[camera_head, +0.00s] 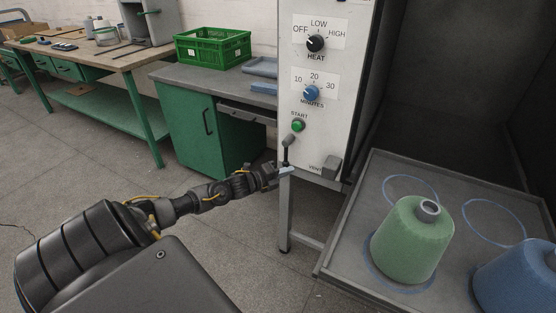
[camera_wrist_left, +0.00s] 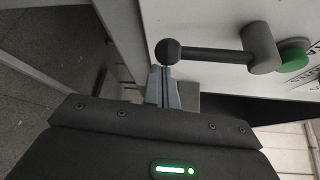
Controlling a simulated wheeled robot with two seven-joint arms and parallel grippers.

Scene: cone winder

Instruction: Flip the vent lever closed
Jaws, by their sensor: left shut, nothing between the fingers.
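The vent lever (camera_head: 286,151) is a dark lever on the lower left of the white control panel (camera_head: 305,153), below the green START button (camera_head: 298,126). Its arm hangs down from the hub. In the left wrist view the lever (camera_wrist_left: 212,53) runs from a grey hub to a black ball end. My left gripper (camera_head: 287,170) is at the lever's lower end, shut and empty. In the wrist view its fingertips (camera_wrist_left: 165,72) are together right by the ball; whether they touch it I cannot tell. My right gripper is not in view.
A grey block (camera_head: 331,167) sits beside the VENT label. HEAT (camera_head: 316,43) and MINUTES (camera_head: 311,93) knobs are higher on the panel. A tray (camera_head: 345,225) with a green cone (camera_head: 412,240) and a blue cone (camera_head: 517,278) is at right. A green crate (camera_head: 212,47) stands on the bench behind.

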